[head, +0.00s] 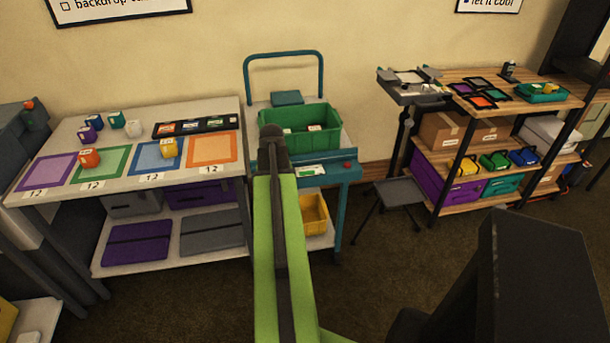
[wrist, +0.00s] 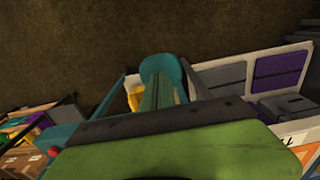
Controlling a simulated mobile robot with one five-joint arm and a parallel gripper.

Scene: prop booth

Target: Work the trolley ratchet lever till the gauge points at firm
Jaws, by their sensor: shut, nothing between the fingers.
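The trolley (head: 352,172) stands in the middle of the head view, with a teal frame and a tall push handle. A small white and green panel (head: 308,170) lies on its front top; I cannot tell whether this is the gauge, and no pointer is readable. In the wrist view, a teal round-ended piece (wrist: 172,66), which looks like the ratchet lever, sticks out from the trolley. My gripper (wrist: 159,80) is shut and empty, its fingers overlapping that piece; contact is unclear. In the head view my arm hides the gripper and the lever.
A green crate (head: 325,122) sits on the trolley, a yellow bin (head: 313,213) below. A table (head: 222,112) with coloured mats stands at left. At right are a small stool (head: 398,191) and a wooden shelf unit (head: 545,113). The floor in front is clear.

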